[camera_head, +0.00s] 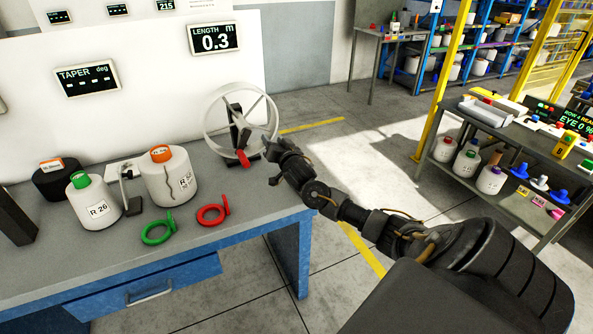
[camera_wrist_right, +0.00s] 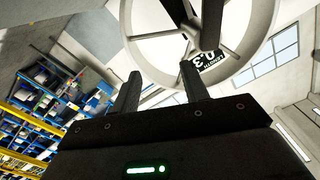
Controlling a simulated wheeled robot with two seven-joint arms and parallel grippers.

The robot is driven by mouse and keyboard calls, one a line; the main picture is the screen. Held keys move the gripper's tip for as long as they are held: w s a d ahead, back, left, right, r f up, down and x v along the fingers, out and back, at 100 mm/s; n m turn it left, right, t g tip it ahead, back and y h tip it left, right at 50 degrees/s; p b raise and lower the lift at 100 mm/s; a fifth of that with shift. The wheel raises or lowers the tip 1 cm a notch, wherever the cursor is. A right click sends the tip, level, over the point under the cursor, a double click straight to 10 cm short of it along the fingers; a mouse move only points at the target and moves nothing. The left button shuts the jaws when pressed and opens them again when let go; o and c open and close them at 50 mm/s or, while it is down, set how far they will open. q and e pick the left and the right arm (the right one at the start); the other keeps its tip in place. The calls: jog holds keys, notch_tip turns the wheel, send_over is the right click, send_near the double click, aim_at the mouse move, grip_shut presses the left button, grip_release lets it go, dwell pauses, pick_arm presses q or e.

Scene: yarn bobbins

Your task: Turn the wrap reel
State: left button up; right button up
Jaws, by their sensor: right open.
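The wrap reel (camera_head: 233,128) is a pale spoked wheel on a dark stand, with a red part (camera_head: 243,158) low at its front. It stands at the bench's far right end. My right gripper (camera_head: 271,164) is at the reel's lower right side, open and with nothing seen between its fingers. In the right wrist view the reel (camera_wrist_right: 143,45) fills the upper middle, its rim just beyond the fingertips of the gripper (camera_wrist_right: 162,76). I cannot tell whether a finger touches it. The length display (camera_head: 214,39) behind the reel reads 0.3. My left gripper is out of view.
On the bench (camera_head: 60,262) stand white bobbins with a green cap (camera_head: 95,205) and an orange cap (camera_head: 170,178). A taper display (camera_head: 87,79) shows dashes. Another bench (camera_head: 520,165) stands right.

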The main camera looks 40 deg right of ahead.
jog(key=s+a+r+n+b, duration=0.1)
jog(key=s+a+n+b, duration=0.25)
jog(key=s, duration=0.75)
jog(key=s+a+f+n+g, duration=0.1)
jog(key=s+f+g, duration=0.1)
jog(key=f, duration=0.8)
jog(key=s+a+f+n+g+y+p, duration=0.1)
jog(key=s+a+f+g, duration=0.1)
jog(key=f, duration=0.8)
jog(key=s+a+f+n+g+p, duration=0.1)
jog(key=s+f+g, duration=0.2)
jog(key=f, duration=0.7)
jog(key=shift+s+a+f+y, duration=0.15)
jog(key=shift+s+f+y, duration=0.1)
jog(key=shift+y, duration=0.15)
jog(key=shift+n, duration=0.25)
